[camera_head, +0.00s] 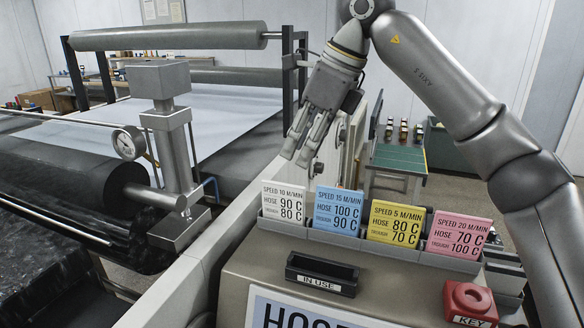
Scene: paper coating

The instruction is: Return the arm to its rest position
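My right arm comes in from the right and arches over the card rack. Its grey gripper (297,157) hangs above and behind the white card, pointing down and to the left. Its two fingers show side by side with a narrow gap between them, and nothing is held. The gripper is clear of the cards and the machine beside it. My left arm and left gripper are not in view.
A rack (343,238) holds a white card (284,203), a blue card (338,210), a yellow card (394,223) and a pink card (459,235). The "IN USE" holder (320,268) looks empty. A red key switch (470,301) stands at front right. Rollers (165,37) and a gauge (129,143) are left.

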